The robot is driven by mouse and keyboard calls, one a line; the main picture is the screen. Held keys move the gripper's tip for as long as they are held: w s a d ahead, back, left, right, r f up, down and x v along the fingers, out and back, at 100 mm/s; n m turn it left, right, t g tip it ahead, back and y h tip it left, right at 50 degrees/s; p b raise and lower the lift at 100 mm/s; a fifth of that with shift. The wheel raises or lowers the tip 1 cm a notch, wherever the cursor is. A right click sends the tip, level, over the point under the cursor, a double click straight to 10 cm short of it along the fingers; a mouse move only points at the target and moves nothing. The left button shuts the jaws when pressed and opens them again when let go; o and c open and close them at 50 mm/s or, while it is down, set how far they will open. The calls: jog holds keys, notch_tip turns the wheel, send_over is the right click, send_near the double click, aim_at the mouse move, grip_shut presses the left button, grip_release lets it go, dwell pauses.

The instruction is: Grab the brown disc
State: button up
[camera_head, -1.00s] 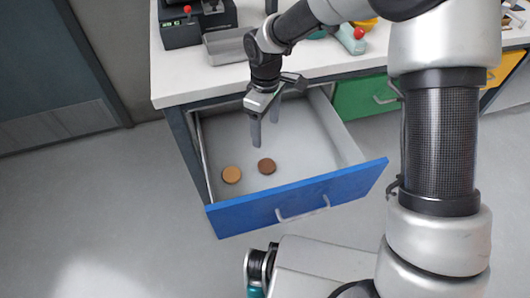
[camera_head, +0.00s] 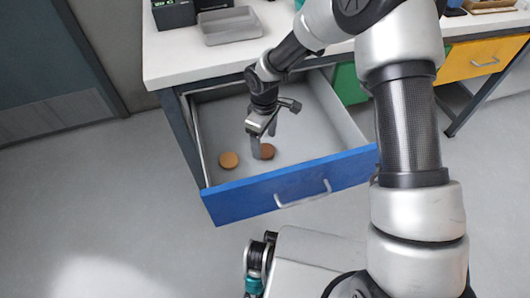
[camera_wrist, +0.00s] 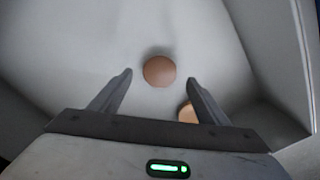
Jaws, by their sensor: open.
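The brown disc (camera_head: 267,151) lies flat on the floor of the open blue-fronted drawer (camera_head: 290,188). In the wrist view the brown disc (camera_wrist: 159,71) shows just beyond and between the two fingertips, not gripped. My gripper (camera_head: 263,145) is open and points down into the drawer; one finger covers part of the disc in the head view. In the wrist view my gripper (camera_wrist: 160,77) has its fingers spread on either side of the disc's line. A lighter tan disc (camera_head: 229,160) lies to the left of the brown one; in the wrist view it (camera_wrist: 188,113) is partly hidden behind the right finger.
The drawer's side walls and blue front enclose the discs. A white worktop (camera_head: 190,57) with a grey tray (camera_head: 231,26) stands above and behind the drawer. Green (camera_head: 349,84) and yellow (camera_head: 480,60) drawers are to the right. The drawer floor is otherwise bare.

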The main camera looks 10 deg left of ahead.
aim_at(265, 150)
notch_tip(265, 150, down, 3)
jog(key=shift+d+f+b, duration=0.1)
jog(key=shift+f+b, duration=0.1)
jog(key=shift+b, duration=0.15)
jog(key=shift+r, duration=0.1)
jog(key=c, duration=1.1)
